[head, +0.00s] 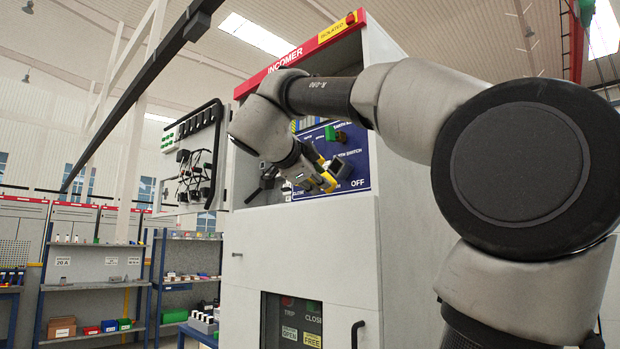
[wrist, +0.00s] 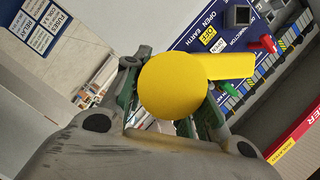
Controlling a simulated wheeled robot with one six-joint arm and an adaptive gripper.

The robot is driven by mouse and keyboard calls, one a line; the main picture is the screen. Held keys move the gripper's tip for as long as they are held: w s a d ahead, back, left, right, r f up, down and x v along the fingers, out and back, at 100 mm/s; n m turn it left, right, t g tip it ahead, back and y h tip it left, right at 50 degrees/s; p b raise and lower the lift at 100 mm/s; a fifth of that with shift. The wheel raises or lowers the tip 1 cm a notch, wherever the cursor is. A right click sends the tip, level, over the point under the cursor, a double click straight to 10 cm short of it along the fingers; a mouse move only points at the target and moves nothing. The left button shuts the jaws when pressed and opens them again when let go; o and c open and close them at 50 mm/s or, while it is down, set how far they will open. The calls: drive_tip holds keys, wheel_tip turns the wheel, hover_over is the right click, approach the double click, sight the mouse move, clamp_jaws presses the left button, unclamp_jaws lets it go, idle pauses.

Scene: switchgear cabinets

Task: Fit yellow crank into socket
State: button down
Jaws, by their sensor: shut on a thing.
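The yellow crank shows in the wrist view (wrist: 180,85) as a round yellow head with an arm reaching right. My gripper (wrist: 170,110) is shut on it. In the head view my gripper (head: 318,178) is in front of the blue switch panel (head: 358,180), with a little yellow showing at its fingers. A grey block with a dark square opening (wrist: 241,16), which looks like a socket, is on the panel near the top of the wrist view, apart from the crank's visible part. The crank's far end is hidden, so I cannot tell whether it touches anything.
The cabinet marked INCOMER (head: 300,240) has an open door with wiring (head: 195,160) to the left. A red handle (wrist: 262,44) sits beside the grey block. Shelves with small boxes (head: 95,285) stand at the far left.

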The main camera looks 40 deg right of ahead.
sight(331, 192)
drive_tip(key=shift+w+d, duration=0.2)
drive_tip(key=shift+d, duration=2.65)
drive_tip(key=shift+w+d+r, duration=0.1)
drive_tip(key=shift+d, duration=1.35)
drive_tip(key=shift+w+d, duration=0.1)
drive_tip(key=shift+d, duration=1.35)
